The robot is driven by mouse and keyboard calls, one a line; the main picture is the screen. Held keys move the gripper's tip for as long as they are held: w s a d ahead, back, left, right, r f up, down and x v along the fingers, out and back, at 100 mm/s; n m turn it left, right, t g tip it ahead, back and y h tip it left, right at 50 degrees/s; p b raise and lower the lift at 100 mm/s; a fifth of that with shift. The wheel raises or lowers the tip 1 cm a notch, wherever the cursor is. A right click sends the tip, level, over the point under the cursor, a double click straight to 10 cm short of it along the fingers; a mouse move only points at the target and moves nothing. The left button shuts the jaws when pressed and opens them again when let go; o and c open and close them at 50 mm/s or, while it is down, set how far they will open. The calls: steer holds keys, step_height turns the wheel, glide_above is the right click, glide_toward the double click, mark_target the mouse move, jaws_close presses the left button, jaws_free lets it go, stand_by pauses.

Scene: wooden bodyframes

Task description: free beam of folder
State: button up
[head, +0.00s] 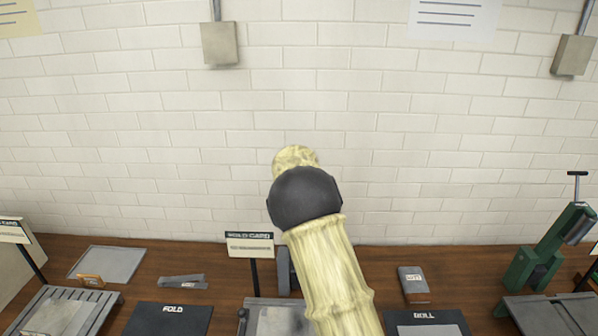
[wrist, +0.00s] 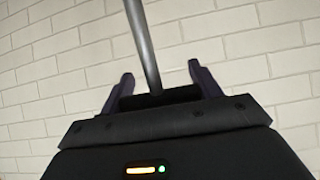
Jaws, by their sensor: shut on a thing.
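In the wrist view, my gripper (wrist: 163,82) has its two dark fingers raised on either side of a grey rod (wrist: 142,42). The rod runs from between the fingers up out of the top of the picture, leaning slightly left. I am shut on it; its far end is out of view. In the head view my own arm rises through the middle and hides my gripper. I cannot tell from these frames which thing is the beam or whether the rod is part of the folder. A mat marked FOLD (head: 168,320) lies on the bench at the lower left.
On the wooden bench (head: 215,284) are a grey tray (head: 108,262), flat grey pieces (head: 182,282), a card sign (head: 249,245), a small grey box (head: 413,284), another dark mat (head: 425,318) and a green machine (head: 540,255). A white brick wall (head: 420,165) stands behind.

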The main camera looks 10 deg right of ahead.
steer(key=shift+s+a+f, duration=0.15)
steer(key=shift+a+f, duration=0.15)
steer(key=shift+f, duration=0.35)
steer(key=o, duration=1.4)
steer(key=shift+w+d, duration=0.1)
steer(key=shift+w, duration=0.15)
steer(key=b+v, duration=0.6)
steer(key=v, duration=1.1)
steer(key=shift+s+d+r, duration=0.2)
steer(key=shift+s+r, duration=0.05)
steer(key=shift+r, duration=0.1)
